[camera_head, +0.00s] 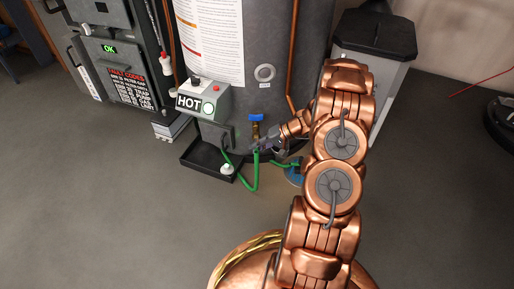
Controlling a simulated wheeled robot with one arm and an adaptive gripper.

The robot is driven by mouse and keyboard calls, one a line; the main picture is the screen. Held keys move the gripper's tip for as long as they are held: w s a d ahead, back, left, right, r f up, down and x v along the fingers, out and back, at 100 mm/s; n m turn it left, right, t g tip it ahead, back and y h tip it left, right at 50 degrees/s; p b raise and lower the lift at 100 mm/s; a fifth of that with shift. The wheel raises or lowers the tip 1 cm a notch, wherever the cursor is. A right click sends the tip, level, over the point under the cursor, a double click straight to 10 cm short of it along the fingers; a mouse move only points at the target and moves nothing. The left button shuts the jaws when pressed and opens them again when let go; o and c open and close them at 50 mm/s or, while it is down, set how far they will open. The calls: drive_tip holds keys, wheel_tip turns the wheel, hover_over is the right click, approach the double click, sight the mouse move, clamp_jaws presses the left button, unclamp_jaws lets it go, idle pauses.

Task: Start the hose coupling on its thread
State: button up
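A drain valve with a blue handle (256,117) and a brass body (255,130) sticks out low on the grey tank. A green hose (251,187) hangs in a loop below it, one end rising to just under the valve beside my gripper. My gripper (264,144) is at the valve's lower right, close to that hose end. The coupling and the thread are too small and partly covered, so I cannot tell whether they touch. I also cannot tell whether the fingers are closed on the coupling.
A control box marked HOT (200,103) is left of the valve. A grey bin with a dark lid (375,35) stands right, behind my arm. A blue round object (294,175) lies near the hose. The front floor is clear.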

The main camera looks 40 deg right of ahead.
drive_tip(key=o, duration=0.5)
drive_tip(key=v, duration=1.2)
idle(0.3)
